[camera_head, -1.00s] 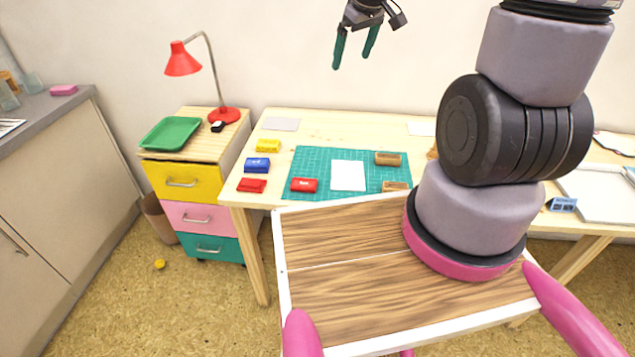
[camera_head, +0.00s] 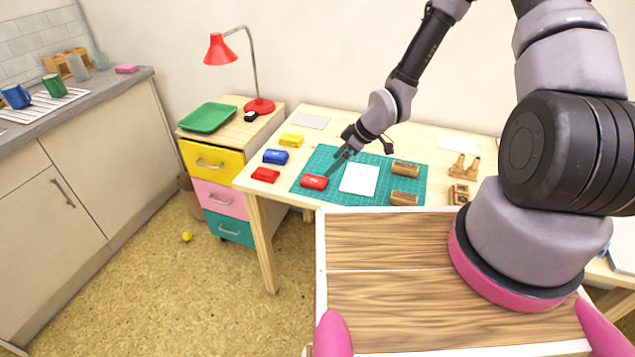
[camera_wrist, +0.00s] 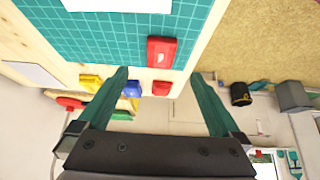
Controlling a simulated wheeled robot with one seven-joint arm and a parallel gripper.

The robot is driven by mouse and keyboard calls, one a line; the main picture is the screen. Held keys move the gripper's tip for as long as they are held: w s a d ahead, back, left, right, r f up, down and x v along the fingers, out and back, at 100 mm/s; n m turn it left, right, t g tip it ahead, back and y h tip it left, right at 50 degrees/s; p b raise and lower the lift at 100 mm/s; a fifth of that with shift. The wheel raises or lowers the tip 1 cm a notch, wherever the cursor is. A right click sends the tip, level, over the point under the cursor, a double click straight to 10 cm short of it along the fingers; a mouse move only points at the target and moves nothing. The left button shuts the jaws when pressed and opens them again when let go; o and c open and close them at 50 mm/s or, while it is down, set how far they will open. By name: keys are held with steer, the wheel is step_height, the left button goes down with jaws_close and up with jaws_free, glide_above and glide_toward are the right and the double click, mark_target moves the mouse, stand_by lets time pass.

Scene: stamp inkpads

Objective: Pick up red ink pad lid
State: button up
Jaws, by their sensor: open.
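A red ink pad (camera_head: 314,182) with a small white mark on top lies on the left part of the green mat in the head view. It also shows in the wrist view (camera_wrist: 162,51), near the mat's edge. Its lid looks to be on; a seam is too small to tell. A second red pad (camera_head: 265,174) lies on the bare table to its left, and shows in the wrist view (camera_wrist: 161,88). My gripper (camera_head: 340,160) is open and empty, above the mat, just up and right of the marked red pad. In the wrist view its fingers (camera_wrist: 160,75) are spread wide.
A blue pad (camera_head: 275,157) and a yellow pad (camera_head: 291,140) sit left of the green mat (camera_head: 412,180). A white paper (camera_head: 359,179) lies right of the marked red pad, with wooden stamps (camera_head: 405,168) beyond. A red lamp (camera_head: 259,105) stands behind left.

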mark_target(314, 180)
steer(key=x, duration=0.3)
steer(key=shift+a+f, duration=0.15)
steer(key=shift+f, duration=0.1)
steer(key=shift+x, duration=2.75)
steer(key=shift+a+r, duration=0.15)
steer(key=c, duration=1.4)
steer(key=shift+r, duration=0.1)
